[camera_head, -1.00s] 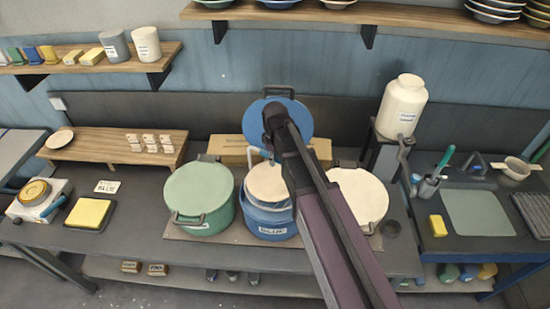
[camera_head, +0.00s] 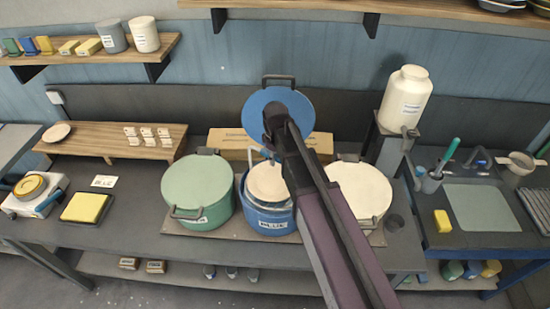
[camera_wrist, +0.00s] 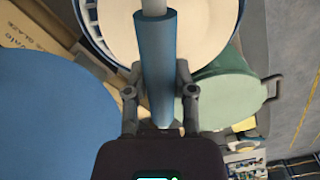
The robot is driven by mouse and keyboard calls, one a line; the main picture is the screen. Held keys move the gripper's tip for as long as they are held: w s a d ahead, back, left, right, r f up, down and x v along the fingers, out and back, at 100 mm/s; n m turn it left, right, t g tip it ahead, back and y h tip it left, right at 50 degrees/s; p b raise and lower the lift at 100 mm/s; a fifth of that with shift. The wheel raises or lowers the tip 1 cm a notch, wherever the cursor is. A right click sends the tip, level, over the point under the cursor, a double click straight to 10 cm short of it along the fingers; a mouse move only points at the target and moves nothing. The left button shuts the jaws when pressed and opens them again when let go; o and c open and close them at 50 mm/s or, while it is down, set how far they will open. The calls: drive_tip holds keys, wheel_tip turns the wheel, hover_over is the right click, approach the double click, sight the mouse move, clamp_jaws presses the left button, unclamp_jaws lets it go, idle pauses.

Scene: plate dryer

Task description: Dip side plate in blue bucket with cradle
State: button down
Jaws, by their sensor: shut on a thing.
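The open blue bucket (camera_head: 267,218) stands on the table between a green and a cream one. Its round blue lid (camera_head: 285,98) is raised behind it; the lid also shows in the wrist view (camera_wrist: 50,120). A cream side plate (camera_head: 267,180) is at the bucket's mouth; in the wrist view the plate (camera_wrist: 205,35) fills much of the round opening. My gripper (camera_wrist: 160,92) is shut on the blue handle (camera_wrist: 159,60) of the cradle, above the bucket. The cradle's lower part is hidden. I cannot tell how deep the plate sits.
The lidded green bucket (camera_head: 197,190) stands close on the left, the lidded cream bucket (camera_head: 358,190) close on the right. A cardboard box (camera_head: 228,140) is behind. A white jar (camera_head: 404,97) stands on a raised stand at the right. A low wooden rack (camera_head: 95,140) is at the left.

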sight(275, 180)
drive_tip(key=shift+f+b, duration=6.85)
drive_tip(key=shift+f, duration=0.2)
drive_tip(key=shift+r, duration=0.1)
